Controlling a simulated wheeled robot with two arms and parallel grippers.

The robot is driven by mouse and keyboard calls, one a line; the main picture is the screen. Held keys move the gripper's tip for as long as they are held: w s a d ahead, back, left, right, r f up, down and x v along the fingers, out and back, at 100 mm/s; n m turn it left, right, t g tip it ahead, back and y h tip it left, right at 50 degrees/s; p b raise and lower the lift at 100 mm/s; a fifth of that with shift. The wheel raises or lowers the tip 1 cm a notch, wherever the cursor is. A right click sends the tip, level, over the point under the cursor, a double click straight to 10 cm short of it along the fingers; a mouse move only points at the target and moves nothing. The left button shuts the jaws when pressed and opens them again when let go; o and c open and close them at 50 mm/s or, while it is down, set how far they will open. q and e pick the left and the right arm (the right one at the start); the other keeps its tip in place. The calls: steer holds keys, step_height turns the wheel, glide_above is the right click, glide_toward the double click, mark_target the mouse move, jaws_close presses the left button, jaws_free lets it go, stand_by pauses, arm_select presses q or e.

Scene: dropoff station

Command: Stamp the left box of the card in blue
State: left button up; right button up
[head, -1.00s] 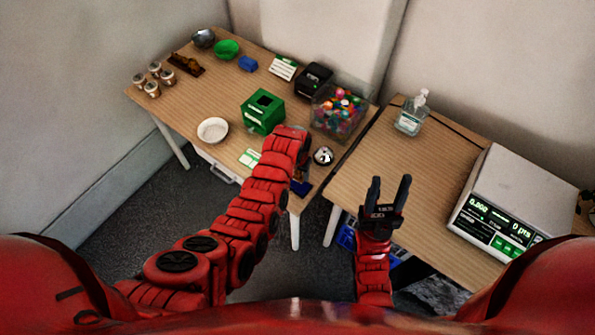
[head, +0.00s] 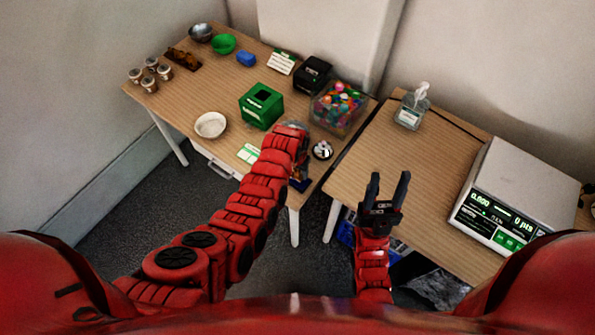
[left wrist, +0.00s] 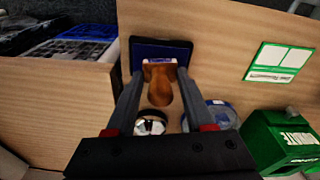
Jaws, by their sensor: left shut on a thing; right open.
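My left gripper (head: 299,163) is shut on a stamp with a brown wooden handle (left wrist: 160,92). The stamp's base is over the near edge of the dark blue ink pad (left wrist: 160,50); I cannot tell whether they touch. The pad (head: 299,185) also shows at the table's front corner in the head view, partly hidden by my arm. The white and green card (left wrist: 281,62) lies flat on the table, right of the stamp in the wrist view; it also shows in the head view (head: 248,153), left of my arm. My right gripper (head: 385,190) is open and empty.
A silver bell (head: 322,150), a green box (head: 261,106), a white bowl (head: 210,125) and a clear bin of colourful balls (head: 338,107) stand near my left arm. A scale (head: 525,190) and a pump bottle (head: 412,108) are on the right table.

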arm_select(q)
steer(key=shift+f+b, duration=0.4)
steer(key=shift+f, duration=0.1)
stand_by(0.3)
steer(key=shift+s, duration=0.1)
stand_by(1.1)
steer(key=shift+r+p, duration=0.8)
steer(key=shift+r, duration=0.7)
steer(key=shift+r+p, duration=0.95)
steer(key=shift+r, duration=1.1)
steer(key=shift+f, duration=0.1)
